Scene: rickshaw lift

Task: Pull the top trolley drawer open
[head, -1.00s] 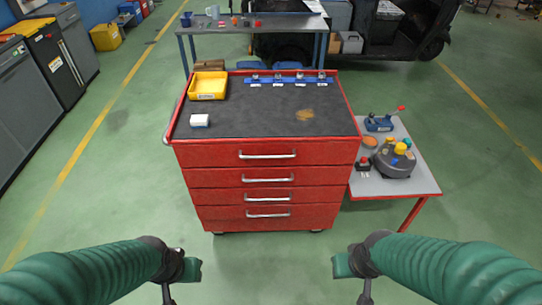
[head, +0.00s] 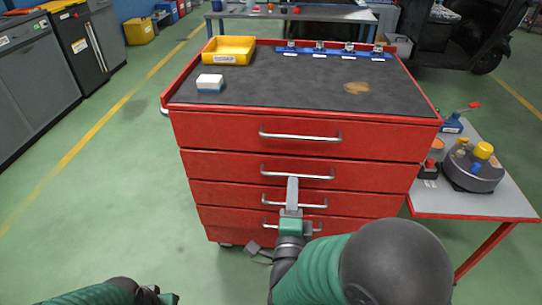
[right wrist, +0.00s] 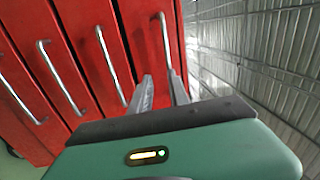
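The red trolley's top drawer (head: 220,135) is shut, its front flush with the drawers below. Its silver bar handle (head: 300,136) runs level across the front. In the right wrist view, turned sideways, the top handle (right wrist: 166,42) is the rightmost bar, beyond and roughly in line with the gap between the fingers. My right gripper (head: 292,185) is in front of the drawers, below the top handle in the picture. Its grey fingers (right wrist: 161,85) are apart, with nothing seen between them. My left gripper (head: 168,298) is at the bottom edge, mostly cut off.
The lower drawers (head: 215,168) also have bar handles. On the trolley's dark top are a yellow bin (head: 229,50), a white-and-blue box (head: 210,83) and a blue rack (head: 335,54). A side table (head: 500,205) stands at the right. The floor at the left is clear.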

